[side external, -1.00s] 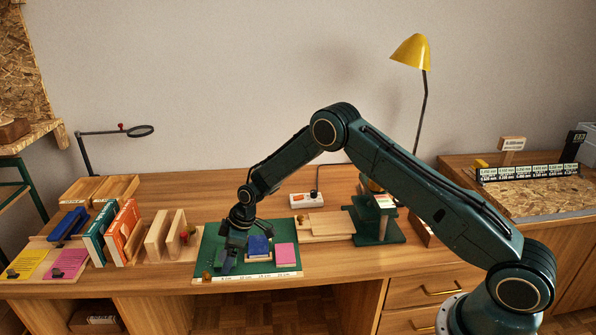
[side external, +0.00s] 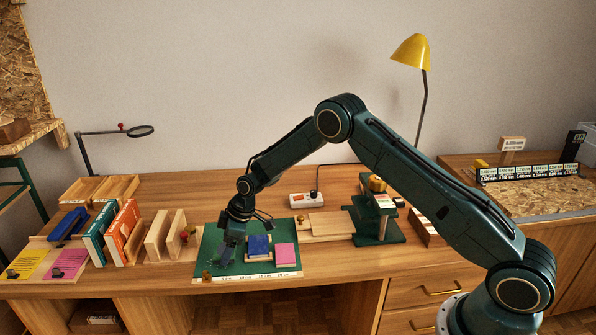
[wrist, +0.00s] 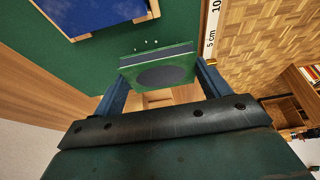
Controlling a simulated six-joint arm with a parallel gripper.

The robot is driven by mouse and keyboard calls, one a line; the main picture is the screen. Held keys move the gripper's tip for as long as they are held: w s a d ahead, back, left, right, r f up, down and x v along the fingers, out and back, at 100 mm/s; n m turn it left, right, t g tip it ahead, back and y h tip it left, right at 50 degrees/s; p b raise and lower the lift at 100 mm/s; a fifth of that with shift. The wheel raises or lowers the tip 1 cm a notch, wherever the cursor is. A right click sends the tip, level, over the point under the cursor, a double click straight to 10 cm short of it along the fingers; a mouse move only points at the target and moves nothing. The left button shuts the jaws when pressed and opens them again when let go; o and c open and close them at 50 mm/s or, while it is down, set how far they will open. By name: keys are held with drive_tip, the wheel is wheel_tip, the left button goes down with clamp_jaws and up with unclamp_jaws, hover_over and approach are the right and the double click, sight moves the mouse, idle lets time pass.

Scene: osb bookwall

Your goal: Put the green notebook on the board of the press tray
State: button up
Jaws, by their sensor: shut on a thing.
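My gripper (side external: 227,258) points down over the left part of the green cutting mat (side external: 209,240). In the wrist view its two blue fingers (wrist: 160,78) are shut on the green notebook (wrist: 130,72), a small green block with a dark oval on its face and a pale strip along one edge. The fingers hold it by two opposite sides. In the side view the notebook is hard to make out against the mat and fingers; I cannot tell how high it is held. The press tray's pale wooden board (side external: 331,223) lies right of the mat, with nothing on it.
The green press (side external: 372,230) stands at the tray's right end. A white power strip (side external: 306,200) lies behind. Wooden dividers and books (side external: 130,228) stand left.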

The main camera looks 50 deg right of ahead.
wheel_tip(320, 180, up, 18)
drive_tip(key=shift+f, duration=0.25)
drive_tip(key=shift+s, duration=0.15)
idle(0.7)
drive_tip(key=s+d+f+m+h, duration=0.1)
drive_tip(key=s+d+f+m, duration=0.1)
drive_tip(key=s, duration=0.5)
drive_tip(key=s+d+f+m+t+h, duration=0.1)
drive_tip(key=s+d+f+m, duration=0.1)
drive_tip(key=s+f+m, duration=0.2)
drive_tip(key=s+d+f+m+h, duration=0.1)
drive_tip(key=s+d+f+m, duration=0.1)
drive_tip(key=s, duration=0.7)
drive_tip(key=shift+s+d+f+m, duration=0.3)
drive_tip(key=shift+f+m, duration=0.2)
drive_tip(key=shift+f, duration=0.35)
drive_tip(key=shift+w, duration=0.1)
